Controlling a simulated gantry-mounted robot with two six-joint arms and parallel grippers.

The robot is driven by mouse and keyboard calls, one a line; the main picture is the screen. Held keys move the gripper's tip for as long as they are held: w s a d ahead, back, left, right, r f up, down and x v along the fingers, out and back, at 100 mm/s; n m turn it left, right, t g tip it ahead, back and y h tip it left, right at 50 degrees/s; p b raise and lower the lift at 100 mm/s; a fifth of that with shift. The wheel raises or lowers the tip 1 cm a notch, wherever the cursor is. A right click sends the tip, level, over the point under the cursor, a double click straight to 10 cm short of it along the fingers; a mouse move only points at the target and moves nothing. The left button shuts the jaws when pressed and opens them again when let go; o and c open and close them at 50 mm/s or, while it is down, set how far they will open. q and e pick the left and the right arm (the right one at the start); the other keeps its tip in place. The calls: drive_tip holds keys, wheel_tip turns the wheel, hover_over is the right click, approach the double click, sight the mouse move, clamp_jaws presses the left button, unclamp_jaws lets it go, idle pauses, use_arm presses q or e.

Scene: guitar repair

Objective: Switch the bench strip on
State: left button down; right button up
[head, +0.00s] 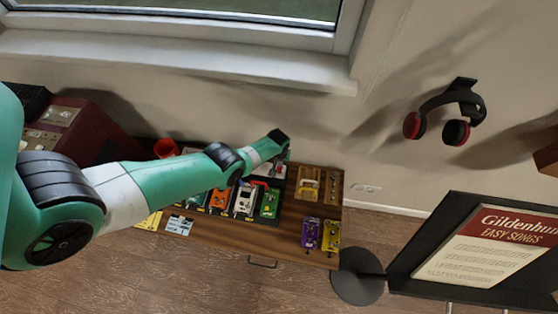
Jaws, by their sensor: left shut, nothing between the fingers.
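My left arm reaches in from the left over the wooden bench (305,235). My left gripper (286,158) is small and partly hidden by its own wrist, pointing down near the back edge of the bench. It is shut and empty. A pale object with a bit of red (269,170), possibly the bench strip, lies just below and left of the gripper, partly covered by my arm. Its switch cannot be made out, and I cannot tell whether the gripper touches it. My right gripper is not in view.
Several effect pedals, including a white one (244,200) and a green one (269,203), stand on the bench. A purple pedal (311,233) and a yellow pedal (331,236) stand front right. A wooden tray (319,172) is right of the gripper. A music stand (440,215) stands farther right.

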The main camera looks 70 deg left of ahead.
use_arm(q)
drive_tip(key=shift+f+b, duration=0.95)
idle(0.6)
drive_tip(key=shift+r, duration=0.1)
wheel_tip(320, 180, up, 7)
drive_tip(key=p, duration=0.7)
idle(0.5)
